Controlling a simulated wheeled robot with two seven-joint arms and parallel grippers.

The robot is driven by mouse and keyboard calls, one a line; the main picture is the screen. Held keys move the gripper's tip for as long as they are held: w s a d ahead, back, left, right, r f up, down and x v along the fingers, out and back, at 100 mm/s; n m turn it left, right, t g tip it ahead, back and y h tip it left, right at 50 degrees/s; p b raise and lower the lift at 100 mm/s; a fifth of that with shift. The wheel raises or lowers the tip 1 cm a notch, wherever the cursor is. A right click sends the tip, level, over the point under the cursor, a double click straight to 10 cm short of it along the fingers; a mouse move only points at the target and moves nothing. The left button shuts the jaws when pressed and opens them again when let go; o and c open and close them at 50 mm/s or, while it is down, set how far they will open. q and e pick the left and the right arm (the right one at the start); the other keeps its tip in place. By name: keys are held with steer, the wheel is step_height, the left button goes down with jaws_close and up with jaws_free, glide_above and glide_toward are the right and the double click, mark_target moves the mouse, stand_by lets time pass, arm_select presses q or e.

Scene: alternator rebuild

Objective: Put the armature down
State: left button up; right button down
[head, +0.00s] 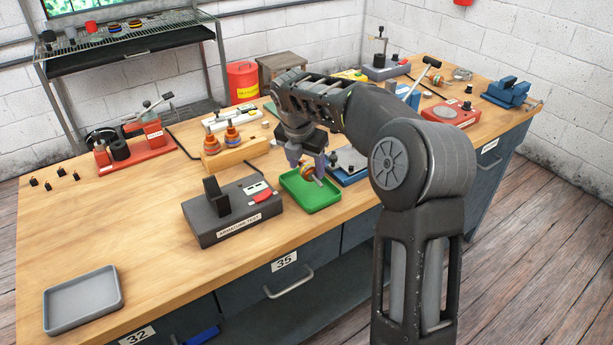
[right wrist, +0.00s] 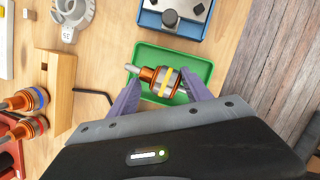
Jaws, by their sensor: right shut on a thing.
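My right gripper (head: 308,163) is shut on an armature (head: 307,174) with copper ends, a steel shaft and a yellow band. In the right wrist view, the purple fingers (right wrist: 158,88) hold the armature (right wrist: 163,82) from both sides, its shaft lying roughly level. It is over the green tray (head: 316,198), which also shows in the right wrist view (right wrist: 205,70). I cannot tell whether the armature touches the tray floor. Nothing else shows in the tray. My left gripper is not in view.
The grey armature test unit (head: 230,212) stands left of the tray. Behind it, a wooden rack (head: 232,156) holds two armatures. A blue-based fixture (head: 348,165) is close on the tray's right. A grey tray (head: 82,300) lies front left, with bare bench around it.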

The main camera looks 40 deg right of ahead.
mark_target(306, 176)
steer(key=shift+f, duration=1.8)
steer(key=shift+c, duration=2.3)
jaws_free()
steer(key=shift+f, duration=0.15)
steer(key=v, duration=1.2)
